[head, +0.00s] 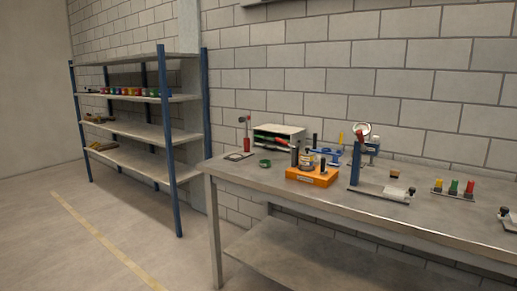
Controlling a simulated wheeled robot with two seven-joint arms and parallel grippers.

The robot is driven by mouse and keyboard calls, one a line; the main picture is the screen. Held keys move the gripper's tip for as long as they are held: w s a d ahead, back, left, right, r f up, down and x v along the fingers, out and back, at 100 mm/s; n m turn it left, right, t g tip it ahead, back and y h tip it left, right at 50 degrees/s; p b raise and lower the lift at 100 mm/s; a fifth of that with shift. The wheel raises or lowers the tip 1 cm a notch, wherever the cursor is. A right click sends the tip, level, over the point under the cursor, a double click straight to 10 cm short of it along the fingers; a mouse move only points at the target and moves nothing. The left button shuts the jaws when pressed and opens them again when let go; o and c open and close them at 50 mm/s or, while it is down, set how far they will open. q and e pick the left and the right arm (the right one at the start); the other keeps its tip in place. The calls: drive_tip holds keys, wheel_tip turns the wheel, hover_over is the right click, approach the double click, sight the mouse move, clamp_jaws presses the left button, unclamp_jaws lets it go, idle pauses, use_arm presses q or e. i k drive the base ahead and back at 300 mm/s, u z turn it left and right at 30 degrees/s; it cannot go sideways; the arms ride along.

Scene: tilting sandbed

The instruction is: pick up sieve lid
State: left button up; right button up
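I cannot pick out a sieve lid for certain. On the workbench (350,205) an orange block (313,177) has a small round grey piece (308,167) on its top, but it is too small to tell what it is. A small dark green ring-like piece (264,163) lies on the bench to the left of the block. Neither of my grippers is in view.
A blue-post shelf rack (135,135) stands at left with a row of coloured items. On the bench stand an open-front organiser (290,131), a blue stand (359,165) and coloured pegs (453,187). The floor (80,215) before the rack is clear.

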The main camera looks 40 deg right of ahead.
sight(306, 153)
drive_tip(key=u, duration=0.1)
drive_tip(key=i, duration=2.1)
drive_tip(key=z, duration=1.4)
drive_tip(key=i, duration=1.05)
drive_tip(key=z, duration=1.05)
